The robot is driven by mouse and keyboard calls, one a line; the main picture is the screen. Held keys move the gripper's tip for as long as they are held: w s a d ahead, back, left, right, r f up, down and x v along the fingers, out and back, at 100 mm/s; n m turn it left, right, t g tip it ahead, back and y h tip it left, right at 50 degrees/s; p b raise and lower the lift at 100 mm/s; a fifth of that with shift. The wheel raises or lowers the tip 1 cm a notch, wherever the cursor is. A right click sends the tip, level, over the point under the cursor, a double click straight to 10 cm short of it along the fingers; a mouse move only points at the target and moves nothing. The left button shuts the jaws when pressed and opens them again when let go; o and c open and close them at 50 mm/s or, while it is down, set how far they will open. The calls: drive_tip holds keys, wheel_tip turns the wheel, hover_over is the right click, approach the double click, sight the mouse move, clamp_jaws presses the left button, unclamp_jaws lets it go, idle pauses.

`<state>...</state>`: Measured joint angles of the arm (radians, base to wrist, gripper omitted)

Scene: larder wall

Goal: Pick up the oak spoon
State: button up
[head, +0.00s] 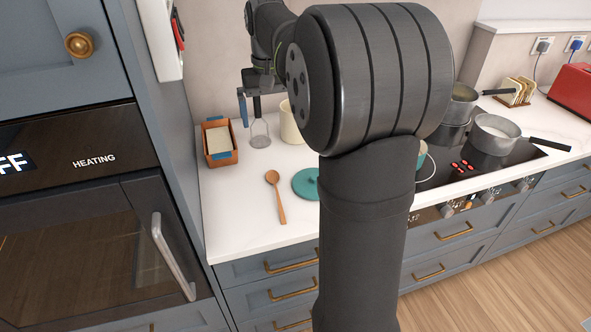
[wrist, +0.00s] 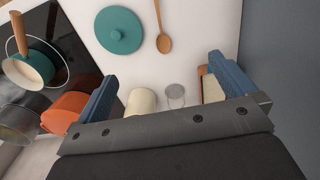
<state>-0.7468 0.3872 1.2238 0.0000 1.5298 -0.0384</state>
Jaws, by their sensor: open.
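The oak spoon (head: 275,192) lies flat on the white worktop, its bowl toward the back and its handle toward the front edge. It also shows in the wrist view (wrist: 163,42), at the top between my fingers, with the handle end cut off. My gripper (head: 261,104) is above the back of the worktop, behind the spoon and apart from it. In the wrist view my gripper's two blue fingers (wrist: 162,86) are wide apart with nothing held between them. In the head view my arm hides part of the gripper.
A teal lid (head: 305,184) lies just right of the spoon. An orange-brown box (head: 220,158), a clear glass (wrist: 175,92) and a cream jar (wrist: 141,103) stand behind. Pans (head: 493,137) are on the hob to the right. A tall oven cabinet (head: 176,150) borders the left.

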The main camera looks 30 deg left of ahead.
drive_tip(key=shift+r, duration=0.1)
drive_tip(key=c, duration=1.4)
drive_tip(key=shift+c, duration=0.2)
hover_over(279, 202)
drive_tip(key=shift+m, duration=0.3)
wheel_tip(279, 202, down, 18)
drive_tip(key=shift+s+d+r, duration=0.1)
drive_tip(key=shift+d, duration=0.05)
drive_tip(key=shift+f, duration=3)
